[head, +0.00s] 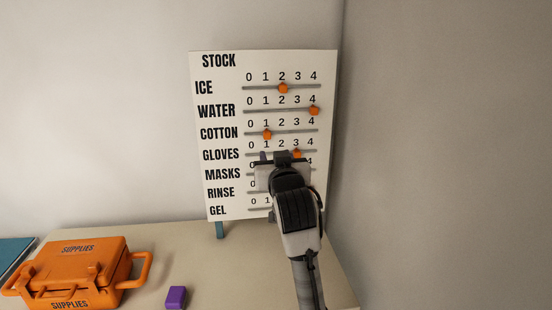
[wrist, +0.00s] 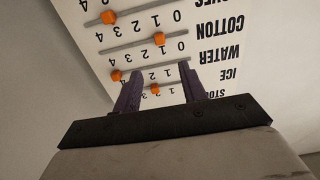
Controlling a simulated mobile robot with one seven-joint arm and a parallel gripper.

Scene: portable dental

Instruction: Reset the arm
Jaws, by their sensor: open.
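My arm reaches up in front of the white stock board (head: 225,130) in the head view. My gripper (wrist: 160,82) shows in the wrist view with its two purple fingers apart and nothing between them. The board (wrist: 205,25) appears upside down there, beyond the fingers. In the head view, orange slider knobs stand at 2 for ice (head: 283,88), 4 for water (head: 314,110), 1 for cotton (head: 267,134) and 3 for gloves (head: 297,153). My gripper and wrist hide most of the masks, rinse and gel rows, so their knobs cannot be seen.
The board stands on a beige table (head: 235,265) near the wall corner. An orange supplies case (head: 90,265) sits at the left, with a teal item (head: 12,252) beside it. A small purple block (head: 176,297) lies at the front. The table between case and board is clear.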

